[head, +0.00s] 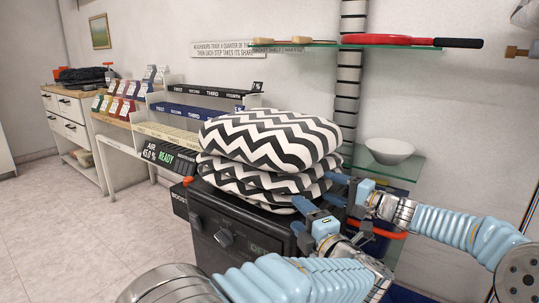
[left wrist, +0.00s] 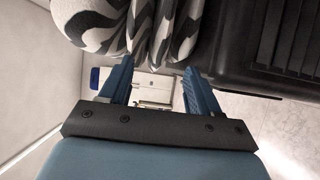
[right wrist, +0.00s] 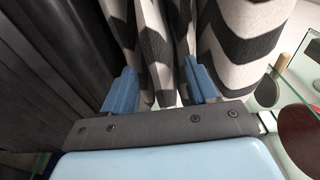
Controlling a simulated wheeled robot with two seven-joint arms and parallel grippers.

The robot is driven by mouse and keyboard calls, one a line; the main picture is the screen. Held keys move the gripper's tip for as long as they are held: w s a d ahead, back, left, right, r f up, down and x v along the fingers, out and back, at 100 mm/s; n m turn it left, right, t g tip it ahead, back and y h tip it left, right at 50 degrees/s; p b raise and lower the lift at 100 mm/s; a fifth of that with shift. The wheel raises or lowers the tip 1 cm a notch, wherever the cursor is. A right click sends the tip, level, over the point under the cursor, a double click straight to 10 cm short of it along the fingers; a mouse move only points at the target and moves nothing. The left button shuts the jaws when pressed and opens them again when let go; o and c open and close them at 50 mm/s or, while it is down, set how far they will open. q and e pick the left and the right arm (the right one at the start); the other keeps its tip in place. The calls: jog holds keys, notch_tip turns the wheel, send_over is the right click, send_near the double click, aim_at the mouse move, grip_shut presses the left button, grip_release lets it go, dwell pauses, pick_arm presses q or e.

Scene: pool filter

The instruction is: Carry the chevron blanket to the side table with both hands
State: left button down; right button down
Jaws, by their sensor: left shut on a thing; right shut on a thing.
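The chevron blanket (head: 268,140) is a thick, folded black-and-white zigzag stack at the top of a black machine. I cannot tell whether it rests on the machine or is just above it. My left gripper (head: 308,208) is shut on the blanket's near right edge; its folds (left wrist: 152,35) run between the fingers in the left wrist view. My right gripper (head: 345,187) is shut on the blanket's right side, farther back; the folds (right wrist: 158,50) also show between its fingers. No piece of furniture is clearly identifiable as the side table.
The black machine (head: 250,232) with a dial stands under the blanket. Glass shelves behind at right hold a white bowl (head: 390,150) and a red pan (head: 390,40). A stepped display (head: 195,112) and a white drawer cabinet (head: 65,108) stand left. The floor (head: 90,235) at left is clear.

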aim_at(324, 167)
jog(key=shift+r+p, duration=2.25)
jog(key=shift+r, duration=0.25)
